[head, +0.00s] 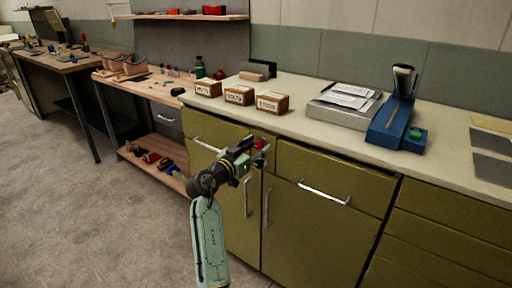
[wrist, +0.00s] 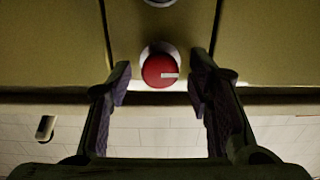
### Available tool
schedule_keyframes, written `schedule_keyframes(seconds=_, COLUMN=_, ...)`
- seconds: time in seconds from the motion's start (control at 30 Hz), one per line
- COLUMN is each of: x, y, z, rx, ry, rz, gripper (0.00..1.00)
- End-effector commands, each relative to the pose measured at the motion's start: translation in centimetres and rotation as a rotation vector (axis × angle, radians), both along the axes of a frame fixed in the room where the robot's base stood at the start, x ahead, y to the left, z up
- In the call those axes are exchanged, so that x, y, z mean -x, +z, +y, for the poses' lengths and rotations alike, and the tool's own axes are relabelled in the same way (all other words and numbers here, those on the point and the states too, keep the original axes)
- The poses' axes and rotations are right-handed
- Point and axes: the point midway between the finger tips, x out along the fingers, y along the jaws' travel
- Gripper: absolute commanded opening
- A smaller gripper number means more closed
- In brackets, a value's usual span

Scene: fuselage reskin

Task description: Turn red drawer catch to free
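The red drawer catch (wrist: 160,70) is a round red knob with a white mark on its face, set in a pale ring on the olive cabinet front. In the wrist view the white mark points to the right. In the head view the red catch (head: 260,145) shows just beyond my gripper tip. My gripper (wrist: 160,88) is open, with one finger on each side of the catch and a visible gap to it on both sides. My gripper also shows in the head view (head: 252,152), at the cabinet front below the counter edge.
The olive drawer (head: 330,180) with a silver handle (head: 324,192) lies right of my gripper. Above, the counter (head: 300,117) holds small labelled boxes (head: 239,95), a paper tray (head: 343,106) and a blue device (head: 394,125). The floor (head: 90,220) at left is clear.

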Motion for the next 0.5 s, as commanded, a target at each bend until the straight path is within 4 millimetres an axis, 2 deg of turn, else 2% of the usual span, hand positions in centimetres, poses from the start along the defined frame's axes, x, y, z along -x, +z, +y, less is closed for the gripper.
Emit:
schedule_keyframes(seconds=0.07, x=0.01, y=0.00, z=0.02, rx=0.000, ry=0.000, rz=0.000, gripper=0.42)
schedule_keyframes(seconds=0.5, x=0.03, y=0.00, z=0.04, rx=0.001, ry=0.000, rz=0.001, gripper=0.13)
